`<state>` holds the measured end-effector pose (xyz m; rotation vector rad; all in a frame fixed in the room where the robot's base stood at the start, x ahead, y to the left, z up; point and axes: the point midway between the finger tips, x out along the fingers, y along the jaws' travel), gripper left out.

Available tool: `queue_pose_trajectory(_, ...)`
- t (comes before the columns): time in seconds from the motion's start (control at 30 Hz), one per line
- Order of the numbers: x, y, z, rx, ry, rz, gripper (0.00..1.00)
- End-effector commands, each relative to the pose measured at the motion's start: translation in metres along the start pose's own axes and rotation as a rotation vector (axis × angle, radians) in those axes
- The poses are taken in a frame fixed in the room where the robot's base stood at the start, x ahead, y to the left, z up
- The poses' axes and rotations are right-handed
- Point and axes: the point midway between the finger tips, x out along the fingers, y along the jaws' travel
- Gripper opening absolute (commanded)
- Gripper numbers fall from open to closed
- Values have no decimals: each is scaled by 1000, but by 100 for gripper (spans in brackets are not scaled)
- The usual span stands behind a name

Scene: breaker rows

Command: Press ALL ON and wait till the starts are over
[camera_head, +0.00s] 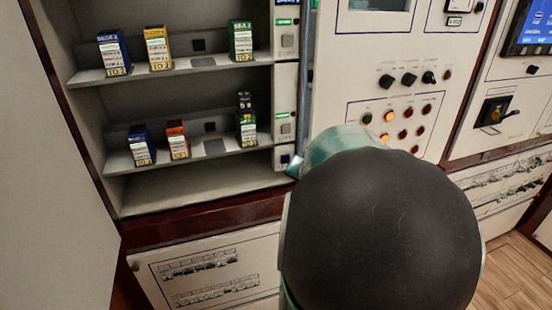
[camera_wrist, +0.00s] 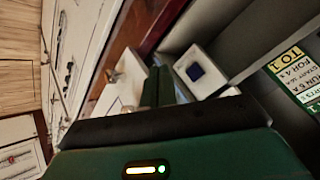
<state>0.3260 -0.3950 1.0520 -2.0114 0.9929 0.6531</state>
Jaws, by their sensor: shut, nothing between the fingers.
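A dark blue square button on a white plate (camera_wrist: 195,71) shows in the wrist view, just right of my gripper's fingertips. In the head view the same kind of dark button (camera_head: 285,160) sits at the foot of the narrow white column beside the shelves. No ALL ON label is readable. My gripper (camera_wrist: 158,72) is shut and empty, its two dark green fingers side by side. It appears close to the button plate; I cannot tell whether it touches. In the head view my dark rounded arm link hides most of the gripper.
The upper shelf holds blue (camera_head: 114,53), yellow (camera_head: 157,48) and green (camera_head: 241,41) breakers; the lower holds blue (camera_head: 141,146), orange (camera_head: 177,140) and green (camera_head: 246,122) ones. The control panel (camera_head: 365,75) has knobs and lamps, two glowing orange. A pale door (camera_head: 45,190) stands left.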

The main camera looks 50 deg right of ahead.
Motion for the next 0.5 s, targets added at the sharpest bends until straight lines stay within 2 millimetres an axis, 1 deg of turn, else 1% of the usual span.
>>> queue_pose_trajectory(0.03, 6, -3, -2, -1, -2, 1, 0)
queue_pose_trajectory(0.3, 31, -24, -20, -1, -2, -1, 0)
queue_pose_trajectory(0.5, 45, -36, -30, -1, -1, -1, 0)
